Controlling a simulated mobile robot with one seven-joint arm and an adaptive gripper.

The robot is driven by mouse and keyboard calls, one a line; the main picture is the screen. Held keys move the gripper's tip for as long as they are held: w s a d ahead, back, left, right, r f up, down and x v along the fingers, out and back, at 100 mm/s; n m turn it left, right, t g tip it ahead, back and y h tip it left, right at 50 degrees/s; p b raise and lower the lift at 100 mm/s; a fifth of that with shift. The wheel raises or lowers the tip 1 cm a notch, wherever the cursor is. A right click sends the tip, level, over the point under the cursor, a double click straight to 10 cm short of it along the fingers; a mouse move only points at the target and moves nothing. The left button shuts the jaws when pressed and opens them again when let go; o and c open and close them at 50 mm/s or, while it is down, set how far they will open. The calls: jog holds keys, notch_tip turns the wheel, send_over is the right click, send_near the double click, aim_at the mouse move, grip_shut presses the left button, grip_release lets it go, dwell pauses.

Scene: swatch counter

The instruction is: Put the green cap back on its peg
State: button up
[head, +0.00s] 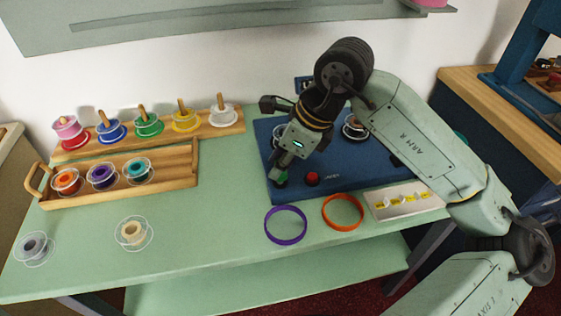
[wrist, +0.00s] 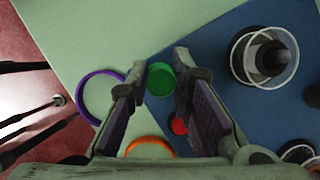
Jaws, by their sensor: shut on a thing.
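The green cap (wrist: 160,80) is between the fingertips of my gripper (wrist: 163,73) in the wrist view. My gripper is shut on it. In the head view my gripper (head: 279,172) points down over the front left corner of the blue board (head: 350,177), and a bit of the green cap (head: 281,180) shows under the fingers. A red cap (head: 312,178) sits on the board just right of it; it also shows in the wrist view (wrist: 179,126). I cannot make out the green cap's peg, nor whether the cap touches anything below.
A purple ring (head: 285,225) and an orange ring (head: 343,212) lie in front of the board. A white tray (head: 385,211) with yellow pieces is at right. Clear-flanged spools (head: 354,127) stand on the board. A wooden tray (head: 180,182) and peg rack (head: 232,127) are at left.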

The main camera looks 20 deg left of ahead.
jog(key=shift+f+b, duration=0.75)
jog(key=o, duration=1)
jog(key=shift+r, duration=0.1)
jog(key=shift+r+p, duration=1.5)
jog(key=shift+r, duration=2)
